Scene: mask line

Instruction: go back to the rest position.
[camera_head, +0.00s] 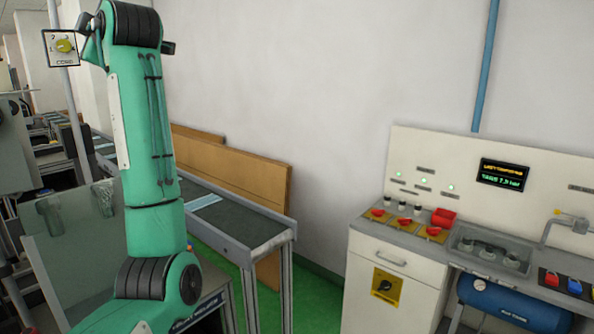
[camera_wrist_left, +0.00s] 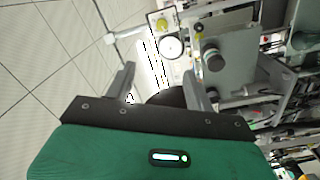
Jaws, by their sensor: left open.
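My left arm (camera_head: 147,150) rises in the left part of the head view, green with black joints. Its top end is at the upper edge, beside a small square panel with a yellow knob (camera_head: 64,46); the gripper cannot be made out clearly there. In the left wrist view my left gripper (camera_wrist_left: 160,72) is open, its two grey fingers apart with nothing held between them. A round white gauge (camera_wrist_left: 172,47) and the yellow knob (camera_wrist_left: 162,24) show beyond the fingers. My right gripper is in neither view.
A conveyor (camera_head: 235,222) with a dark belt runs behind my arm. Wooden boards (camera_head: 240,170) lean on the wall. At right stands a white cabinet (camera_head: 385,280) with red knobs, a tray, a display (camera_head: 503,174) and a blue tank (camera_head: 510,305). Green floor shows between conveyor and cabinet.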

